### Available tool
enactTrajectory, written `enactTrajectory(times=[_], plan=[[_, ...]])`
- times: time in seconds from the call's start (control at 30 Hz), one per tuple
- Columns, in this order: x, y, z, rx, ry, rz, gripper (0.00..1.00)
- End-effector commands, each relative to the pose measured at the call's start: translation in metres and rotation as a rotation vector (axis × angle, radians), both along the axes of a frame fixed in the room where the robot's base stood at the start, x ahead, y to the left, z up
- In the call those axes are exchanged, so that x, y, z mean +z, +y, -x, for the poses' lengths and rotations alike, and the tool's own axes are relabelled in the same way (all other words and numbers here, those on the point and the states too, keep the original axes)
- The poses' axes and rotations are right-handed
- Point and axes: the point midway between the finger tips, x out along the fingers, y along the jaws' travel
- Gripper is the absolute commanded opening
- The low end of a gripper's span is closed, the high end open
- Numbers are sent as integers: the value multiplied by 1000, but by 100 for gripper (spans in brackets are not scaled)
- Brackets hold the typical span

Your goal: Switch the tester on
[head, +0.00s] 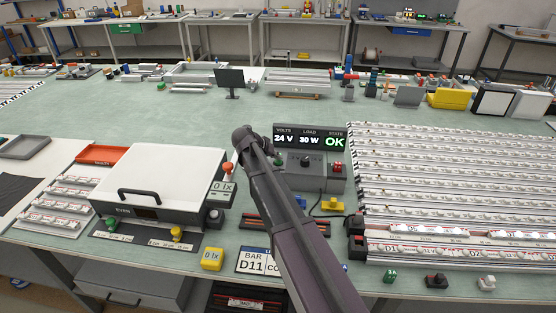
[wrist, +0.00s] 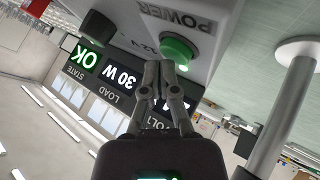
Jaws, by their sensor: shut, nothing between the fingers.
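The tester (head: 318,176) is a grey box behind my arm in the head view, with a dark display (head: 309,138) reading 24 V, 30 W and a green OK. In the wrist view, which is upside down, its face carries the label POWER (wrist: 178,17) beside a round green button (wrist: 181,48) that looks lit. The display (wrist: 105,78) shows there too, with OK in green. My gripper (wrist: 160,68) is shut and empty, its fingertips right at the button's edge. I cannot tell whether they touch it. My arm hides part of the tester in the head view.
A white-lidded oven-like box (head: 165,170) stands left of my arm. Strips of lights (head: 440,190) cover the right of the table. A red button (head: 337,168) sits on the tester's right. A pale post (wrist: 285,115) stands close beside my gripper.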

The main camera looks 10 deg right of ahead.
Motion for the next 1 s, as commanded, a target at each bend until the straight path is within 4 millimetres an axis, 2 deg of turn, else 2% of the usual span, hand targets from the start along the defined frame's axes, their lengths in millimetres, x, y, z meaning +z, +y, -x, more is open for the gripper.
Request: enactTrajectory(times=[0.43,1.0], plan=[[4,0,0,1,-1,0,0],[44,1,0,1,0,1,0]])
